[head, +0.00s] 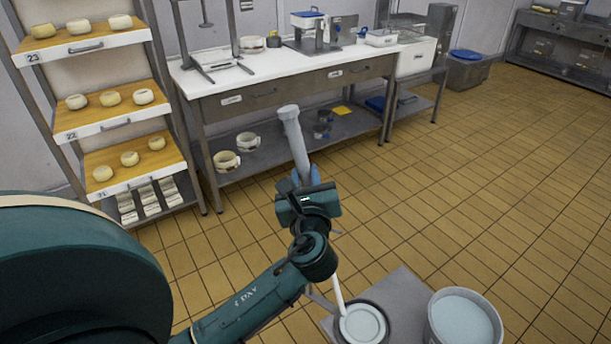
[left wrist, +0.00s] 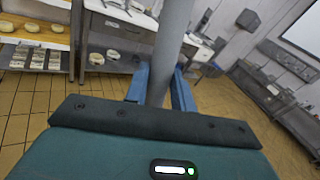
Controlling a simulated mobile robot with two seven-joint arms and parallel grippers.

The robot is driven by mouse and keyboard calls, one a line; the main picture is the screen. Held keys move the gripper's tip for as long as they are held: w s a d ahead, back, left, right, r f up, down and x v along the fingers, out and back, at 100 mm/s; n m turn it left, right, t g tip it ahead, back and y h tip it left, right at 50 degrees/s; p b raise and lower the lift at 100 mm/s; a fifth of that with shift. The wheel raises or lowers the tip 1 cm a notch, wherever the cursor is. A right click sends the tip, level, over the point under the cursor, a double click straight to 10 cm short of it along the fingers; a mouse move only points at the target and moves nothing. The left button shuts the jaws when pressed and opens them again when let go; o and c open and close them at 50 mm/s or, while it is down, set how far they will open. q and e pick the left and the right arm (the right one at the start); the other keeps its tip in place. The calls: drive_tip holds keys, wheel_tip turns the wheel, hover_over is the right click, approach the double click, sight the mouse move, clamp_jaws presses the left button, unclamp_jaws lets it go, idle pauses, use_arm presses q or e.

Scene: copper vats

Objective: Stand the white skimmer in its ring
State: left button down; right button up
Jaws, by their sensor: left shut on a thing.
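My left gripper (head: 303,178) is shut on the handle of the white skimmer (head: 292,130), which looks pale grey here and rises nearly upright above it. In the left wrist view the handle (left wrist: 172,50) passes up between the blue fingers (left wrist: 157,85). My wrist hides the part below the grip. A thin white rod (head: 338,288) shows under my wrist and runs down to a pale disc (head: 362,324) with a dark ring around it. I cannot tell whether this rod is the same handle. My right gripper is out of view.
The disc lies over a grey platform (head: 402,292), beside a bucket (head: 429,325) with pale contents. A white-topped bench (head: 225,83) stands ahead, with a rack of cheeses (head: 122,124) at its left. Tiled floor (head: 490,170) is clear to the right.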

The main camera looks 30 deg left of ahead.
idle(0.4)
use_arm(q)
drive_tip(key=c, duration=1.1)
unclamp_jaws()
